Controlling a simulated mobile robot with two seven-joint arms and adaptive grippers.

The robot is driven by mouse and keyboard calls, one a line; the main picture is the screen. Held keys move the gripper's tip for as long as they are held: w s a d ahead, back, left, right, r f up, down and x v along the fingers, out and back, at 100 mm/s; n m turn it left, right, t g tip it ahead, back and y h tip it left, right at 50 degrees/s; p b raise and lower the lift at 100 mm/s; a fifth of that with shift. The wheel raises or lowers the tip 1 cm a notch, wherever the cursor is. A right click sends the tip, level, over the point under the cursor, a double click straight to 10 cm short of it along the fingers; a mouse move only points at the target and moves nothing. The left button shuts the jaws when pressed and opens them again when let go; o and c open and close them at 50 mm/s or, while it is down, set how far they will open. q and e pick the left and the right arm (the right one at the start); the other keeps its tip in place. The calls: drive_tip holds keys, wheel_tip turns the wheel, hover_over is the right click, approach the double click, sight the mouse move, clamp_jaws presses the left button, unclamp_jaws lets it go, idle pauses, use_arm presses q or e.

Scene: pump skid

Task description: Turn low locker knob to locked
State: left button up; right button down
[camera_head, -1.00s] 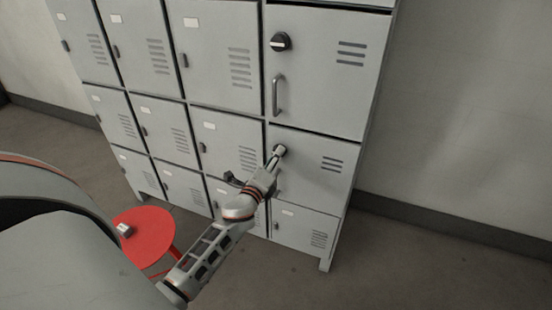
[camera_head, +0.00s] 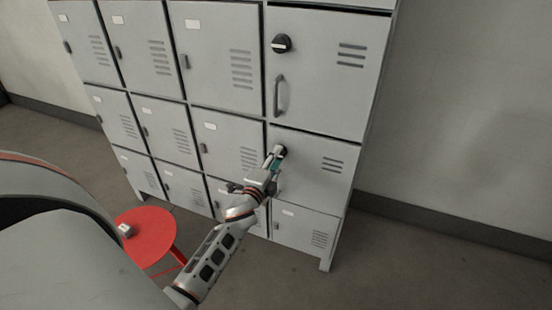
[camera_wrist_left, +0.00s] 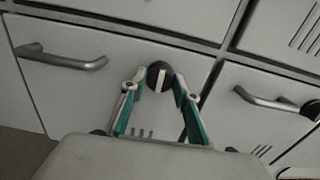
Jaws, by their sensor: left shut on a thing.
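The low locker knob (camera_head: 281,150) is a round black knob on the door below the large upper-right door. In the left wrist view the knob (camera_wrist_left: 154,74) shows a pale bar across its face, nearly upright in that picture. My left gripper (camera_head: 276,155) reaches it from the lower left. In the wrist view its two green-and-white fingers lie on either side of the knob, shut on it. The fingers and wrist partly hide the knob and door in the head view. I cannot read any locked mark. My right gripper is not in view.
The grey locker bank (camera_head: 347,205) stands against the wall. An upper knob (camera_head: 281,44) and a bar handle (camera_head: 279,95) are on the door above. A red round stool (camera_head: 147,247) stands at lower left, near my arm. Floor to the right is clear.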

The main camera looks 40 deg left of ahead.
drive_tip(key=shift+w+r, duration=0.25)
use_arm(q)
drive_tip(key=o, duration=1.1)
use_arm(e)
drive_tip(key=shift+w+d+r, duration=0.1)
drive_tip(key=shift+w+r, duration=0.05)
use_arm(q)
drive_tip(key=shift+s, duration=0.1)
drive_tip(key=v, duration=1.1)
drive_tip(key=shift+s, duration=0.4)
drive_tip(key=s+d+f+n+g+h+p, duration=0.3)
drive_tip(key=s+d+f+n+p, duration=0.1)
drive_tip(key=s+d, duration=0.6)
drive_tip(key=s+d+f+n+g+h+p, duration=0.3)
drive_tip(key=s+d+f+n, duration=0.3)
drive_tip(key=s+d, duration=0.4)
drive_tip(key=shift+s+f+n+g+h+p, duration=0.45)
drive_tip(key=shift+s+f, duration=0.45)
drive_tip(key=shift+s, duration=0.3)
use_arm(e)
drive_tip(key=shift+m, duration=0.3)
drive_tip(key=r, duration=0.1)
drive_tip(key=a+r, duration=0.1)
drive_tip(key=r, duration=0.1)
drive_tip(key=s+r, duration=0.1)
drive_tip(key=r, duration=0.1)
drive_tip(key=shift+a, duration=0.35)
